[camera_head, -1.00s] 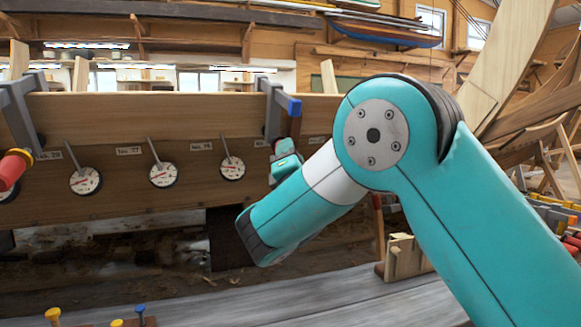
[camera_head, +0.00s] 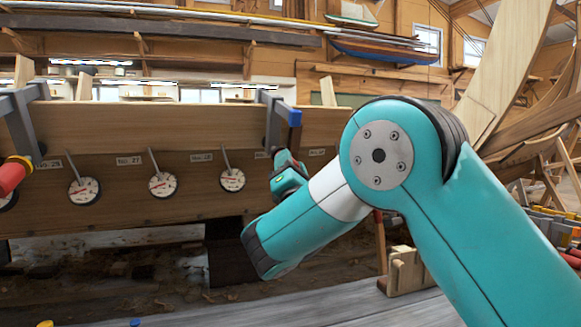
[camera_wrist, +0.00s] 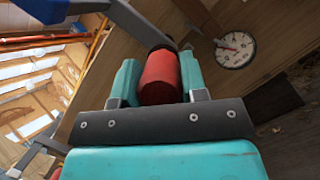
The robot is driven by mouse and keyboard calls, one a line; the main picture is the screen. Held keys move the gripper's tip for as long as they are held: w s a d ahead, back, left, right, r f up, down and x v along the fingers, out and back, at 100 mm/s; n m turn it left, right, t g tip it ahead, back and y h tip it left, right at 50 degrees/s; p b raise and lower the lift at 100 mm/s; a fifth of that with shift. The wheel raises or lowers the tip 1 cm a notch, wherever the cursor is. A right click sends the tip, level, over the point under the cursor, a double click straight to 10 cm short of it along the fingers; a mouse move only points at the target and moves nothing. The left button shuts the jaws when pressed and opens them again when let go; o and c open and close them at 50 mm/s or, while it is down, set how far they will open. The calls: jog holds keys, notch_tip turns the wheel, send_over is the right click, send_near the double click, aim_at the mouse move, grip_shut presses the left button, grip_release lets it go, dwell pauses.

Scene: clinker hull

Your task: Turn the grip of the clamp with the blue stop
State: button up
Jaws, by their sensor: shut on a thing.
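The clamp (camera_head: 272,122) with the blue stop (camera_head: 294,115) sits over the top edge of the wooden plank, right of the middle dials. The blue stop also shows at the top left of the wrist view (camera_wrist: 48,8). My gripper (camera_head: 288,174) is just below this clamp. In the wrist view its two teal fingers (camera_wrist: 160,82) are shut on either side of the clamp's red grip (camera_wrist: 160,76). The grip's lower end is hidden behind the gripper's dark edge. In the head view my gripper mostly hides the grip.
Round dials (camera_head: 162,185) hang along the plank (camera_head: 120,205). A wooden block (camera_head: 405,272) stands on the grey bench (camera_head: 340,305) below.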

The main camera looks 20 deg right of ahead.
jog(key=o, duration=0.9)
jog(key=shift+s+f+b, duration=0.35)
jog(key=shift+f+b, duration=0.1)
jog(key=shift+b, duration=0.4)
jog(key=shift+b+v, duration=8.15)
jog(key=shift+b, duration=1.25)
jog(key=shift+s+r, duration=0.1)
jog(key=shift+r, duration=0.05)
